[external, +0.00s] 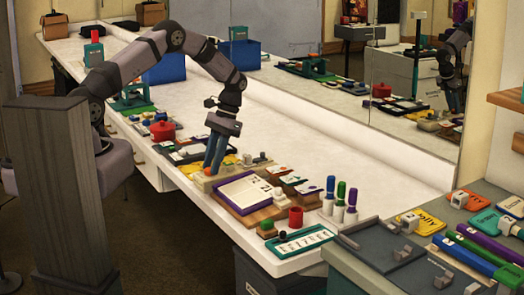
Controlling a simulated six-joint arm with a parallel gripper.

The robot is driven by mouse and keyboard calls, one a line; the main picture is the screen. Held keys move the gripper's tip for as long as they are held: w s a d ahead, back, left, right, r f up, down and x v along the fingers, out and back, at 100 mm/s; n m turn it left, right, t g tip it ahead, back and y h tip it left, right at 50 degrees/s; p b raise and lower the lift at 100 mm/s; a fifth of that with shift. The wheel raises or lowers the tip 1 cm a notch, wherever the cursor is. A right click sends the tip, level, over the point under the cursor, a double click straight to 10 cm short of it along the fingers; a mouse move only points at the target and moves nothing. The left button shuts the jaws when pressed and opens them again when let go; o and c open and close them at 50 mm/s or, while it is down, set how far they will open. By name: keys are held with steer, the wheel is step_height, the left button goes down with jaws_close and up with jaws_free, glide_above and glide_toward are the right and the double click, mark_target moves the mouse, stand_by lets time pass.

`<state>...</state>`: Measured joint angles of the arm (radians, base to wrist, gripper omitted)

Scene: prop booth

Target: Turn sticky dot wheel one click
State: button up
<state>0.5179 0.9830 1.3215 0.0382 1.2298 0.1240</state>
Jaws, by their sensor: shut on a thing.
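The orange piece sits at a beige holder (203,184) on the counter. It may be the sticky dot wheel, but it is too small and too covered by the fingers to tell its dots or its turn position.
A purple-framed board (245,193) lies just right of the gripper. A red cup (296,216) and several upright markers (340,197) stand farther right. A red pot (162,131) stands to the left. The counter's back strip is clear (320,150), below a mirror.

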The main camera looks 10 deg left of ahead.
stand_by(0.3)
steer(key=o, duration=1.1)
steer(key=shift+c, duration=0.2)
steer(key=shift+r, duration=0.1)
steer(key=b+v, duration=0.2)
steer(key=v, duration=0.5)
steer(key=shift+r, duration=0.1)
